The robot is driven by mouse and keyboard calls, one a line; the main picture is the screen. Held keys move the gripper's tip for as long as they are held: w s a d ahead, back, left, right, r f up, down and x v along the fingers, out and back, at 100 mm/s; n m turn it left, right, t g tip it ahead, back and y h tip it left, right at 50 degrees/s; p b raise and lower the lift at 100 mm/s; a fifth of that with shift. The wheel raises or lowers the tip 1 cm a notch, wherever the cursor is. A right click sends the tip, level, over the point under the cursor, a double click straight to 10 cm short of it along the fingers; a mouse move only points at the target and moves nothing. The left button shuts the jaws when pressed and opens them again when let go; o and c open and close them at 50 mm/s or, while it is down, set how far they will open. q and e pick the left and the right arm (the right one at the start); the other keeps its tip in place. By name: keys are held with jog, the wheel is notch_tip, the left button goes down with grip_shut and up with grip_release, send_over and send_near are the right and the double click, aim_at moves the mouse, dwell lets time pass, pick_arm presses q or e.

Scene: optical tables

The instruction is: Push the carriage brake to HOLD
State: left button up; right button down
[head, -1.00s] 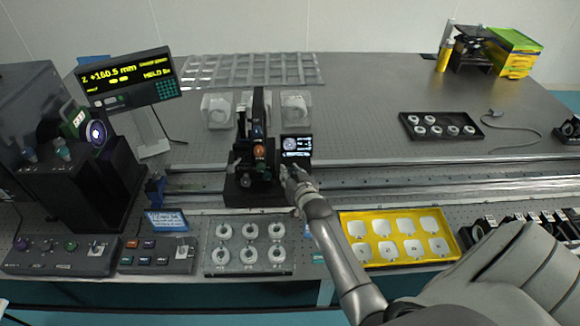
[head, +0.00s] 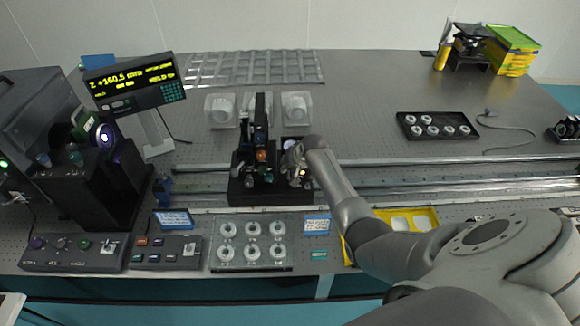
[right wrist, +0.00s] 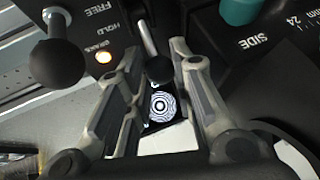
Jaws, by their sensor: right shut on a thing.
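The black carriage (head: 258,190) stands on the rail in the middle of the head view. My right gripper (head: 297,178) is at its right side. The lever's exact setting is hard to tell. My left gripper is not in view.
A larger black knob (right wrist: 57,60) and a teal knob (right wrist: 240,10) flank the lever. A readout (head: 133,82) shows +160.5 mm. A clear tray of white rings (head: 250,243) lies in front of the carriage. My right arm partly covers a yellow tray (head: 425,216).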

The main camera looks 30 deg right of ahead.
dwell(0.3)
jog(key=c, duration=1.2)
grip_release()
jog(key=shift+w, duration=0.1)
jog(key=shift+c, duration=0.2)
jog(key=shift+f, duration=0.1)
